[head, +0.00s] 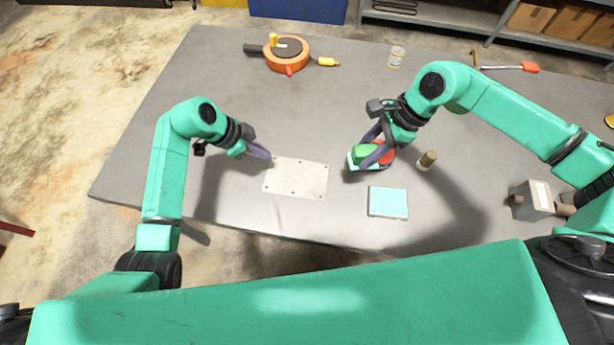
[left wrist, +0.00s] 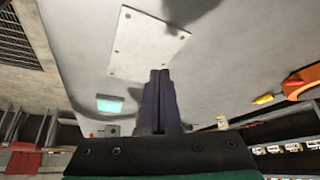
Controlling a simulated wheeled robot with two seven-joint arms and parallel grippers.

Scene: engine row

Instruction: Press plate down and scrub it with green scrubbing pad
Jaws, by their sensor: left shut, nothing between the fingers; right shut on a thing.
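A thin pale plate (head: 297,178) with small dark holes or screws near its edges lies flat on the grey table. It also shows in the left wrist view (left wrist: 145,42). My left gripper (head: 268,156) is shut and empty, its tips at the plate's upper left corner. In the left wrist view its closed fingers (left wrist: 159,75) overlap the plate's edge; I cannot tell whether they touch it. My right gripper (head: 372,158), right of the plate, is shut on the green scrubbing pad (head: 364,152). The fingers partly hide the pad and a red item (head: 386,155) beside it.
A light blue speckled pad (head: 388,202) lies near the front edge. A small brown cylinder (head: 427,160) stands to the right of my right gripper. A grey block-shaped device (head: 534,200) sits further right. An orange round device (head: 287,53), a yellow-handled tool (head: 327,62) and a glass (head: 396,57) are at the back.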

